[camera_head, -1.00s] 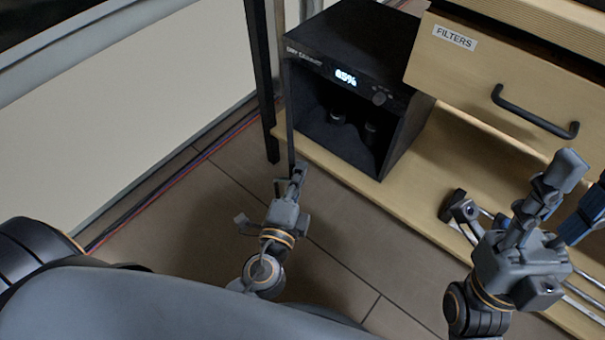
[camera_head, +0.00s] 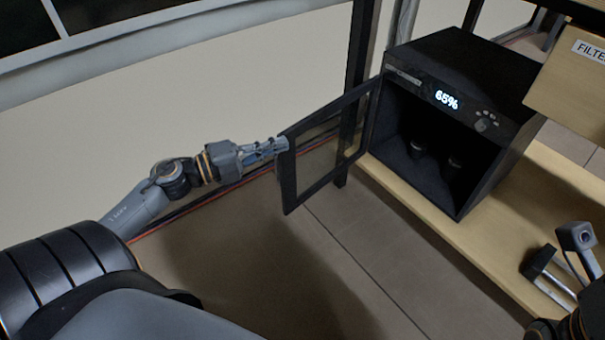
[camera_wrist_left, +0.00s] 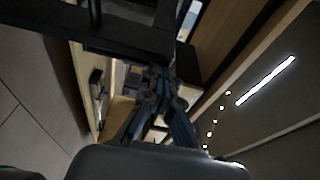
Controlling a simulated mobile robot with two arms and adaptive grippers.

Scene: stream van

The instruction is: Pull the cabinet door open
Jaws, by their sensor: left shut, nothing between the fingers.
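The black dry cabinet (camera_head: 452,72) stands on a wooden shelf in the head view, its display reading 65%. Its black-framed door (camera_head: 287,180) is swung wide open to the left, hinged at the cabinet's left edge. Two dark cylindrical items (camera_head: 418,148) stand inside. My left gripper (camera_head: 284,145) is shut and empty at the door's free edge; I cannot tell whether it touches. In the left wrist view, the fingers (camera_wrist_left: 160,100) are together below a dark frame bar (camera_wrist_left: 125,35).
The wooden shelf (camera_head: 410,208) runs under the cabinet. A wooden drawer (camera_head: 572,95) with a filters label is at the upper right. A black post (camera_head: 360,75) stands behind the door. Red cables run along the wall. The tiled floor (camera_head: 330,240) in front is clear.

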